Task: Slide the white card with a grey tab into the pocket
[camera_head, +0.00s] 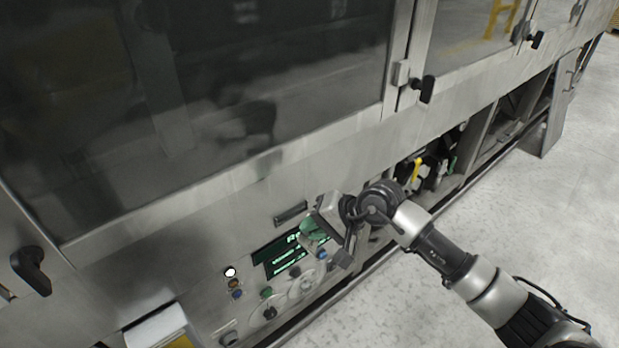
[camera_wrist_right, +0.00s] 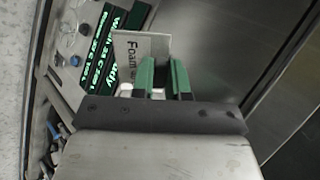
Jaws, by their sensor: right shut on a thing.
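My right gripper (camera_head: 313,228) is at the front panel of the machine, close to the lit display. In the right wrist view its green fingers (camera_wrist_right: 163,78) are shut on the white card (camera_wrist_right: 130,48), which carries printed text beginning "Foam". The card stands out beyond the fingertips; its grey tab is not clear. In the head view the gripper hides the card. A narrow dark slot (camera_head: 291,213) in a metal frame, perhaps the pocket, sits above the display, left of my gripper. I see no card in it. My left gripper is not in view.
The green-lettered display (camera_head: 283,256) has buttons and knobs (camera_head: 268,312) below it. A white box-like thing (camera_head: 157,328) with yellow stands at the lower left. Black door handles (camera_head: 424,88) stick out above. Open floor (camera_head: 400,300) lies at the right.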

